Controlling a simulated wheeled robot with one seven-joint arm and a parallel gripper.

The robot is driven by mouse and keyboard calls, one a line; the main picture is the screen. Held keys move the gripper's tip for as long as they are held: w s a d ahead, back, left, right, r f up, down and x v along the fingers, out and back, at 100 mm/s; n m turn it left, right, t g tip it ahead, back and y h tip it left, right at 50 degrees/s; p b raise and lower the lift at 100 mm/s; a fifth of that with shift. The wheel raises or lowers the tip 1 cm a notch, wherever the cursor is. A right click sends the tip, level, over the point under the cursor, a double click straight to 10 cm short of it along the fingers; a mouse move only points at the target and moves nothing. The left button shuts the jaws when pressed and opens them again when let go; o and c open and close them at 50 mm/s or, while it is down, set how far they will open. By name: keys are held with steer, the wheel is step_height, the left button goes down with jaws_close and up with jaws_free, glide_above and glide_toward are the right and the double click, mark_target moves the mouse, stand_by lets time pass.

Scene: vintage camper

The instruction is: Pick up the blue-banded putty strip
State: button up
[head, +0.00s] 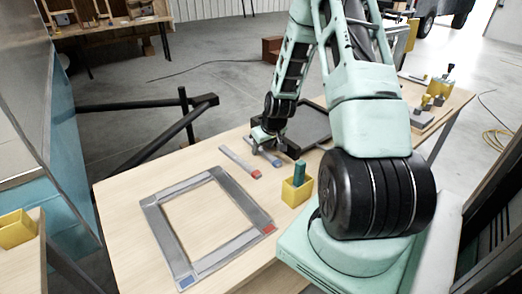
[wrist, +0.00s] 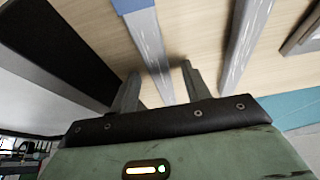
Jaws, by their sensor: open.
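The blue-banded putty strip is a grey strip with a blue end. In the wrist view the strip (wrist: 150,48) runs from its blue band at the top edge down between my two fingers. In the head view its blue end (head: 276,163) shows just in front of my gripper (head: 265,145), which hides part of the strip. My gripper is open, with a finger on either side of the strip in the wrist view (wrist: 160,88). I cannot tell whether either finger touches it. A red-banded strip (head: 238,160) lies to its left on the table.
A black tray (head: 309,128) stands close behind and right of my gripper. A yellow box (head: 291,196) holding a green block (head: 299,172) is nearer. A grey rectangular frame (head: 160,222) with red and blue bands lies on the wooden table (head: 130,190). The table's left back is bare.

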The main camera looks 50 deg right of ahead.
mark_target(263, 150)
jaws_close()
steer(key=shift+r, duration=0.1)
step_height(263, 150, up, 10)
steer(key=shift+b, duration=0.4)
